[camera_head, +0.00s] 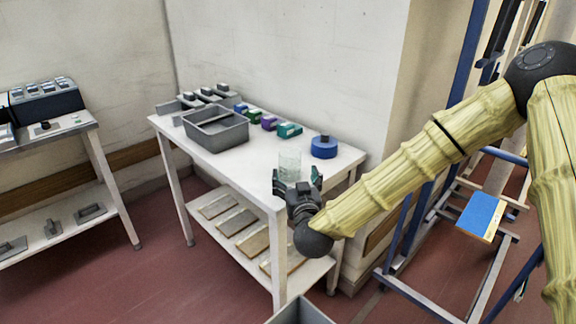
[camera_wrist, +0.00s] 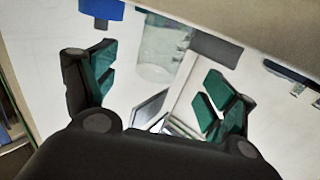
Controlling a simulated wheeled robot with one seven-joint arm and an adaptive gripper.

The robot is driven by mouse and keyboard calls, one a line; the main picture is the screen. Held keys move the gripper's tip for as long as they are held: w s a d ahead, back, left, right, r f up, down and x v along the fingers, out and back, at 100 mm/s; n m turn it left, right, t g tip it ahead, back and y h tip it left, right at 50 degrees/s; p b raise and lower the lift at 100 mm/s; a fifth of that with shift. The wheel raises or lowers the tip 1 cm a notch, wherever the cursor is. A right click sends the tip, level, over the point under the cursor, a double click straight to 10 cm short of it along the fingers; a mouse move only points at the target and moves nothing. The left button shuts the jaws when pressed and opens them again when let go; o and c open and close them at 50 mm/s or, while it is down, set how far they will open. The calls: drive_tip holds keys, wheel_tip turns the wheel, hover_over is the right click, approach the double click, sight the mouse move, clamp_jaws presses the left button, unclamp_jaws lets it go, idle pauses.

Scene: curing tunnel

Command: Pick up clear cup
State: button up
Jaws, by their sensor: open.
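The clear cup (camera_head: 290,165) stands upright on the white table (camera_head: 239,167), near its front right corner. It is see-through and pale green. In the wrist view the cup (camera_wrist: 162,50) shows beyond the fingers, roughly midway between them. My gripper (camera_head: 297,183) is at the table's front edge, close to the cup, and hides its lower part in the head view. In the wrist view my gripper (camera_wrist: 160,85) has its green finger pads spread wide apart with nothing between them. I cannot tell the exact gap to the cup.
A blue round object (camera_head: 324,148) stands behind the cup to the right. Several small coloured blocks (camera_head: 269,123) line the back edge. A grey bin (camera_head: 216,133) sits at the left. Boards lie on the lower shelf (camera_head: 204,200). A blue frame (camera_head: 405,225) stands right of the table.

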sight(292, 168)
drive_tip(key=shift+w+d+r, duration=0.2)
drive_tip(key=shift+w, duration=0.25)
drive_tip(key=shift+w+a+f, duration=0.1)
drive_tip(key=shift+w+f, duration=0.2)
drive_tip(key=shift+w, duration=0.2)
drive_tip(key=shift+w+f, duration=0.3)
drive_tip(key=shift+w, duration=0.2)
drive_tip(key=shift+w+a+r, duration=0.25)
drive_tip(key=shift+w+r, duration=0.1)
drive_tip(key=shift+w, duration=0.1)
drive_tip(key=shift+w+a+p, duration=0.2)
drive_tip(key=shift+w+a, duration=0.05)
drive_tip(key=shift+w, duration=0.7)
drive_tip(key=shift+w+a+p, duration=0.2)
drive_tip(key=shift+w+a, duration=0.05)
drive_tip(key=shift+w, duration=0.65)
drive_tip(key=shift+f, duration=0.1)
drive_tip(key=c, duration=1)
